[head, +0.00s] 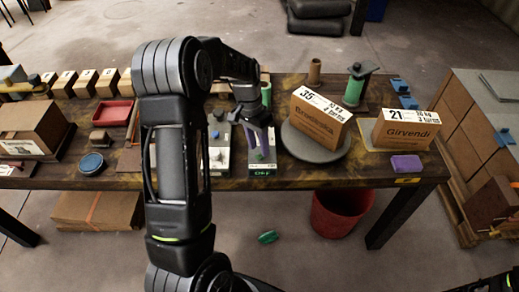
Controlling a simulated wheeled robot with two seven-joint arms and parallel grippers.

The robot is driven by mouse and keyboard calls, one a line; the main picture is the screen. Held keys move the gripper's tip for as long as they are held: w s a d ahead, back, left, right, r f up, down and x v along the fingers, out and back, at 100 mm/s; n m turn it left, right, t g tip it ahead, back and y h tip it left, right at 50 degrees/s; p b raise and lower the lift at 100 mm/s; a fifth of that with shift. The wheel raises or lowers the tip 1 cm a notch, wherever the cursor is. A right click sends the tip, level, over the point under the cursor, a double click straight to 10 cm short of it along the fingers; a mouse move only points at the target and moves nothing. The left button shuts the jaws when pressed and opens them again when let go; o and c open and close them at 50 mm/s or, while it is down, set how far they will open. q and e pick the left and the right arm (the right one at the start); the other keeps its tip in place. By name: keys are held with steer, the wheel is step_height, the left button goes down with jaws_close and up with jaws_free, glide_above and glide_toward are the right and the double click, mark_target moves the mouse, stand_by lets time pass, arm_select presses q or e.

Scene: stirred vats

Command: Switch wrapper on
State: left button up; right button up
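A switch box (262,169) with a green label reading OFF stands near the front edge of the table, with a purplish lever on its upper face. My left gripper (260,137) points down right over this box. Its fingers look apart, one on each side of the lever; whether they touch it I cannot tell. The wrapper's round grey turntable (308,153) is just right of the box and carries a carton (320,121) marked 35. A green film roll (355,90) stands behind it. My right gripper is out of view.
A similar grey box (219,150) stands left of the switch box. A carton marked 21 (406,133) and a purple block (406,163) are at the right. A red tray (112,113) and blue dish (91,162) lie left. A red bin (337,214) stands below the table.

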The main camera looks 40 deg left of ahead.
arm_select(q)
steer(key=shift+s+d+f, duration=0.1)
steer(key=shift+d+f, duration=0.05)
steer(key=shift+f, duration=0.55)
steer(key=shift+d+f, duration=0.1)
steer(key=shift+f, duration=0.6)
steer(key=shift+c, duration=0.6)
jaws_close()
